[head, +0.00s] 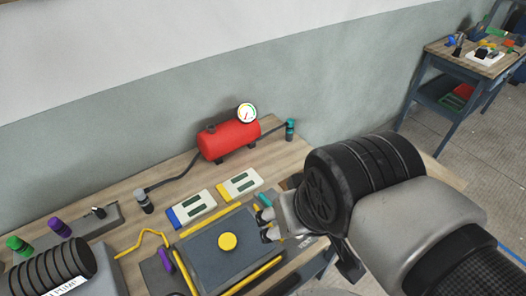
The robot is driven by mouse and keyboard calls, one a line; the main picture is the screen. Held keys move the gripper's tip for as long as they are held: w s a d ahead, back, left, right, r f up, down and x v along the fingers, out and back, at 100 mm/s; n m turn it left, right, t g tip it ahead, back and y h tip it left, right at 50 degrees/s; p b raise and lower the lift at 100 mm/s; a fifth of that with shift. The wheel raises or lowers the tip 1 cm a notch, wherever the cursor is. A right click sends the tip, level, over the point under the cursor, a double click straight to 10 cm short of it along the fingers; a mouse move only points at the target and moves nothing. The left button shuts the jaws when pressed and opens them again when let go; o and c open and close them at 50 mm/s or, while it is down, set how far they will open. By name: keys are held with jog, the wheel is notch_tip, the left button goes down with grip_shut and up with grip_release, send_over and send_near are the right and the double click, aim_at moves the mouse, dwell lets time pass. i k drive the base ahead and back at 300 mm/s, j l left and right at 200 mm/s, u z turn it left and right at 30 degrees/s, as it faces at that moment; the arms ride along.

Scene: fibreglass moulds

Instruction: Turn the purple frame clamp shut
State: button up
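The purple frame clamp (166,260) is a small purple lever at the left edge of the dark grey mould plate (205,245), in the head view. It lies tilted, slanting along the plate's edge. My gripper (265,227) is over the right edge of the plate, well to the right of the purple clamp and apart from it. Its two dark fingertips look spread with a gap and nothing between them. A teal clamp (264,199) shows just behind the gripper, partly hidden by it.
A red tank (229,139) with a gauge and two white boxes stand behind. A purple knob (58,227) is on the left manifold.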

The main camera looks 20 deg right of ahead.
aim_at(169, 265)
jog(key=k+j+u, duration=0.15)
jog(key=u, duration=0.9)
jog(key=i+j, duration=0.1)
jog(key=j, duration=0.2)
jog(key=i+j, duration=0.1)
jog(key=j, duration=0.2)
